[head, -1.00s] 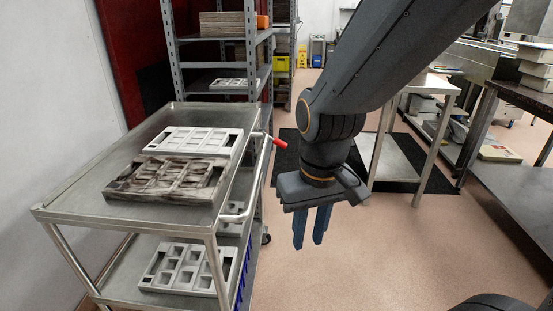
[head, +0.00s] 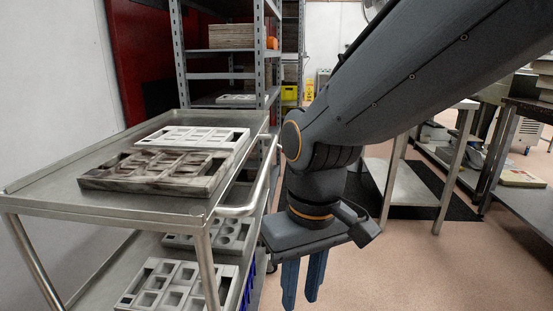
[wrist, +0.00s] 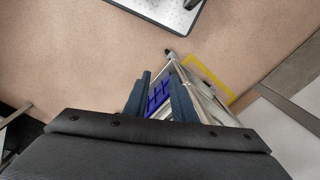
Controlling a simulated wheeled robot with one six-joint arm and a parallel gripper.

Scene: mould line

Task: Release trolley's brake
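The steel trolley (head: 100,210) stands at the left in the head view, with mould trays on its top and lower shelves. Its rounded handle rail (head: 262,180) runs along the right side. The red-gripped lever is not visible now; my arm covers that area. My gripper (head: 302,298) hangs fingers-down just right of the trolley, its fingers apart and nothing seen between them. In the wrist view my gripper (wrist: 165,82) shows two spread fingers, with part of the trolley frame (wrist: 208,100) and something blue (wrist: 158,97) beyond them.
A grey shelf rack (head: 178,60) stands behind the trolley. A steel table (head: 408,185) on a dark mat and a bench (head: 525,205) are at the right. A yellow floor marking (wrist: 210,75) shows in the wrist view. Floor at the lower right is clear.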

